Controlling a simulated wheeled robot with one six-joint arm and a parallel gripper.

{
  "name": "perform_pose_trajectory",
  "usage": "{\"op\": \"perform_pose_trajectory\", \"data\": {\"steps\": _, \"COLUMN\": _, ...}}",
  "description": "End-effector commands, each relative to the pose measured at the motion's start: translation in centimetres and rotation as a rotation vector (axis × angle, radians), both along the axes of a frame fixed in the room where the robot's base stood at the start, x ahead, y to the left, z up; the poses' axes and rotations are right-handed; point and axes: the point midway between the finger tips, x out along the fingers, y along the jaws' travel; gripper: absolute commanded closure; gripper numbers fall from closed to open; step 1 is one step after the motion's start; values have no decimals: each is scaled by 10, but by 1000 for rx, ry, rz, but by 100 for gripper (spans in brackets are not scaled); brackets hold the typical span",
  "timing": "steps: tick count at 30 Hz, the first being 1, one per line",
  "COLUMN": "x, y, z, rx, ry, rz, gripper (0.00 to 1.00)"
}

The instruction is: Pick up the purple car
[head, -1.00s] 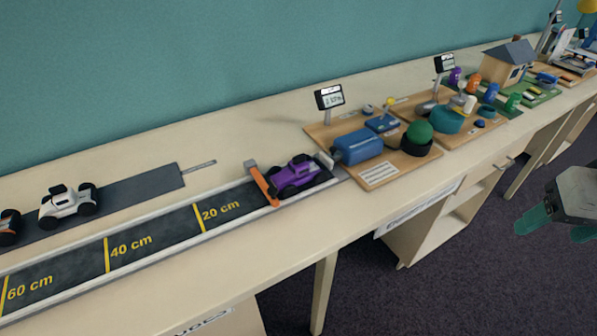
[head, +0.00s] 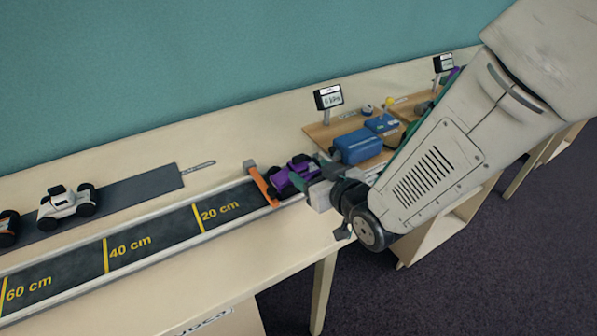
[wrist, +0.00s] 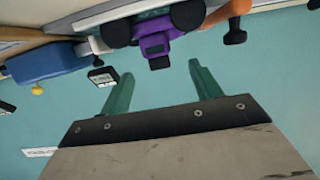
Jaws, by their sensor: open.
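The purple car (head: 289,176) stands at the right end of the track, beside the orange bar, with its right part hidden behind my gripper in the head view. In the wrist view the purple car (wrist: 155,38), with dark wheels, shows at the top, beyond and between the fingertips. My gripper (wrist: 157,78) has its two green fingers spread apart with nothing between them. In the head view my gripper (head: 318,172) is right at the car's right side; whether the fingers overlap the car is not clear there.
The orange bar (head: 263,186) crosses the track (head: 150,236) just left of the car. A white car (head: 66,202) stands on a grey strip behind. A blue cylinder (head: 358,146) on a wooden board is close behind my gripper, with a small display (head: 328,97).

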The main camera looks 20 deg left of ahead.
Motion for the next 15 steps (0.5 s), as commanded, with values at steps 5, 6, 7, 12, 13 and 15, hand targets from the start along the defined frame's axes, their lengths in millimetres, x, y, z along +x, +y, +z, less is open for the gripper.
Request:
{"op": "perform_pose_trajectory", "data": {"steps": 5, "x": 13, "y": 15, "z": -6, "rx": 1, "ry": -2, "rz": -1, "gripper": 36}}
{"op": "perform_pose_trajectory", "data": {"steps": 6, "x": 16, "y": 18, "z": -8, "rx": 1, "ry": -1, "rz": -1, "gripper": 36}}
{"op": "perform_pose_trajectory", "data": {"steps": 7, "x": 18, "y": 20, "z": -9, "rx": 0, "ry": 0, "rz": -1, "gripper": 36}}
{"op": "perform_pose_trajectory", "data": {"steps": 12, "x": 35, "y": 37, "z": -18, "rx": 0, "ry": 0, "rz": -1, "gripper": 36}}
{"op": "perform_pose_trajectory", "data": {"steps": 13, "x": 38, "y": 41, "z": -19, "rx": 1, "ry": -1, "rz": -1, "gripper": 36}}
{"op": "perform_pose_trajectory", "data": {"steps": 15, "x": 43, "y": 46, "z": -21, "rx": 1, "ry": -1, "rz": -1, "gripper": 36}}
